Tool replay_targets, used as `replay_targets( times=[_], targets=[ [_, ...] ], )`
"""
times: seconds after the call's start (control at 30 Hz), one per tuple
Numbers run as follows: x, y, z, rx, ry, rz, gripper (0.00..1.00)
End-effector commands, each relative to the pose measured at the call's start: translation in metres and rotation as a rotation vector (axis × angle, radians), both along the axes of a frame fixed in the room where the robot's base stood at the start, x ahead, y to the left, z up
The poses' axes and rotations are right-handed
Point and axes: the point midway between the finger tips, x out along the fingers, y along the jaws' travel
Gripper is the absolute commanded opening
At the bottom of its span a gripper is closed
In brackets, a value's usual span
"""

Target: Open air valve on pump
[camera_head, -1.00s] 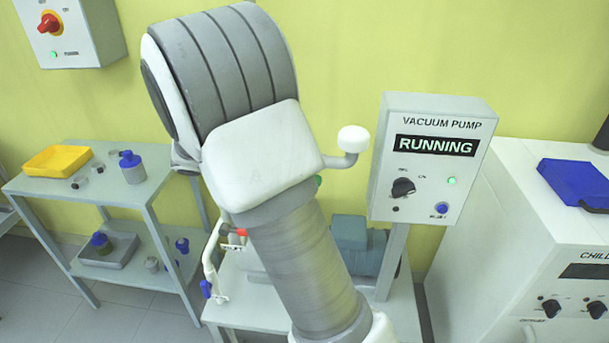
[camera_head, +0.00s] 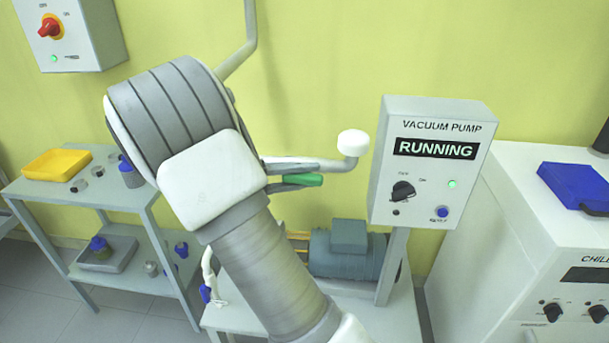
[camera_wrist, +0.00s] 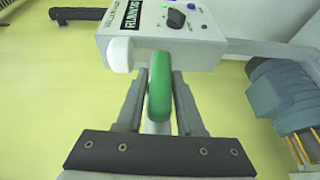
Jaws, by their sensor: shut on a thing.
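The green valve handle (camera_head: 303,180) sticks out beside the white-capped pipe, left of the vacuum pump panel (camera_head: 432,160). In the wrist view the handle (camera_wrist: 160,88) stands between the two fingers of my gripper (camera_wrist: 159,77), which is shut on it. In the head view my gripper (camera_head: 305,168) shows as a grey finger along the handle, and my arm hides the rest. The white cap (camera_head: 353,143) is just right of the fingers. The panel display reads RUNNING and its green lamp is lit.
The blue-grey pump motor (camera_head: 345,250) sits on the bench below. A grey chiller with a blue pad (camera_head: 575,184) stands at right. A shelf with a yellow tray (camera_head: 57,163) is at left, and a bent pipe (camera_head: 246,45) rises behind my arm.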

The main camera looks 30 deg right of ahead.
Motion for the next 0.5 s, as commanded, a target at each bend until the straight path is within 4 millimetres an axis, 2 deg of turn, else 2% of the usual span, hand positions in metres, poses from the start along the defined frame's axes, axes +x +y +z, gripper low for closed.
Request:
replay_targets(
  times=[0.13,0.17,0.27,0.5],
  targets=[
    [-0.0011,-0.0004,-0.0004,0.001,0.002,-0.004,0.00],
    [-0.0011,-0.0004,-0.0004,0.001,0.002,-0.004,0.38],
    [-0.0010,-0.0004,-0.0004,0.001,0.001,-0.003,0.56],
    [-0.0005,-0.0003,-0.0002,0.001,0.000,-0.002,0.57]
  ],
)
